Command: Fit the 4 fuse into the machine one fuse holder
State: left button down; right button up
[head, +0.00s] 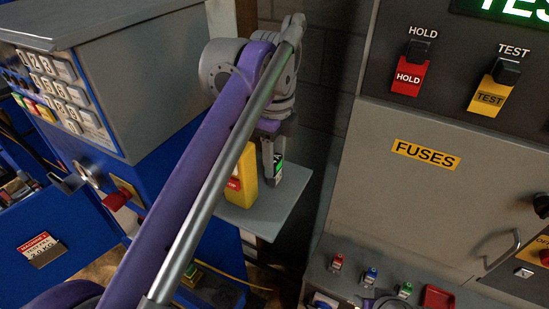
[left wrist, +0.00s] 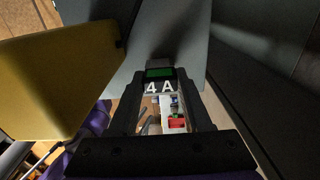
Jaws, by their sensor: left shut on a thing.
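My left gripper (head: 272,150) hangs from the purple arm over the small grey shelf at the side of the blue machine. It is shut on a fuse (head: 279,161) with a green label. In the left wrist view the fuse (left wrist: 160,86) sits between the two black fingers (left wrist: 166,110) and reads "4 A". I cannot tell whether the fuse touches the shelf. The blue machine (head: 84,258) has a tag (head: 41,249) that seems to read "Machine 1". I cannot make out its fuse holder. My right gripper is not in view.
A yellow block (head: 242,178) stands on the grey shelf (head: 262,212), close left of the gripper; it also shows in the left wrist view (left wrist: 55,75). At right is a grey cabinet marked "FUSES" (head: 426,155). Red, blue and green-topped pieces (head: 370,275) stand on its ledge.

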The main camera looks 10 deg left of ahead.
pick_arm(q)
jog(key=shift+w+f, duration=0.1)
jog(key=shift+f, duration=0.05)
jog(key=c, duration=0.7)
grip_release()
jog(key=o, duration=0.4)
jog(key=shift+c, duration=0.2)
